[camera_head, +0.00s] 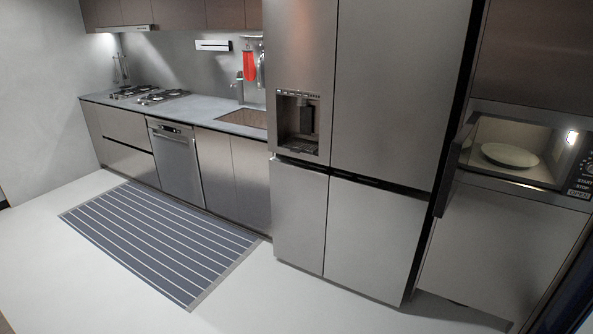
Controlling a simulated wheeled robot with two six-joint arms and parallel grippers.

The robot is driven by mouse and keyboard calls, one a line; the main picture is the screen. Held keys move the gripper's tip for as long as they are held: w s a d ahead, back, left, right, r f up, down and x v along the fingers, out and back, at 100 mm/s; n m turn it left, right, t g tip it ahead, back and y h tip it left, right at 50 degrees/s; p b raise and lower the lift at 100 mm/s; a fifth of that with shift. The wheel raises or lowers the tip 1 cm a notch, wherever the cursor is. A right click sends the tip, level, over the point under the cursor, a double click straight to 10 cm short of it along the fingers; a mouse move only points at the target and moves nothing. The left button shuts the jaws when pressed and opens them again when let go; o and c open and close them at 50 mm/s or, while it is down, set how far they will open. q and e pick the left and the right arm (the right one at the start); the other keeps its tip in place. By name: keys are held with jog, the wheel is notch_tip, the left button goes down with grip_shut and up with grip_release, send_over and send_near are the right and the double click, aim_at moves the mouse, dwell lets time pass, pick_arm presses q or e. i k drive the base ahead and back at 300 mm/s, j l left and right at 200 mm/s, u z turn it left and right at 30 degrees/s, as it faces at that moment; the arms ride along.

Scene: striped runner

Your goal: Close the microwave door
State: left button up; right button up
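The microwave (560,122) is built into the cabinet wall at the right edge of the view. Its door (455,165) stands wide open, hinged on the left and seen nearly edge-on in front of the fridge's right side. The lit cavity holds a pale round plate (510,155). The control panel (582,178) on its right shows START, STOP and OPEN. Neither of my grippers can be made out in this view.
A large steel fridge (385,120) stands directly left of the microwave. Farther left are a counter (215,110) with sink and stove, and a dishwasher (177,163). A striped runner (160,238) lies on the floor. The pale floor (270,305) in front is clear.

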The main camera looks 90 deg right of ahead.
aim_at(461, 147)
jog(key=k+l+z, duration=0.1)
jog(key=z, duration=3.75)
jog(key=i, duration=0.05)
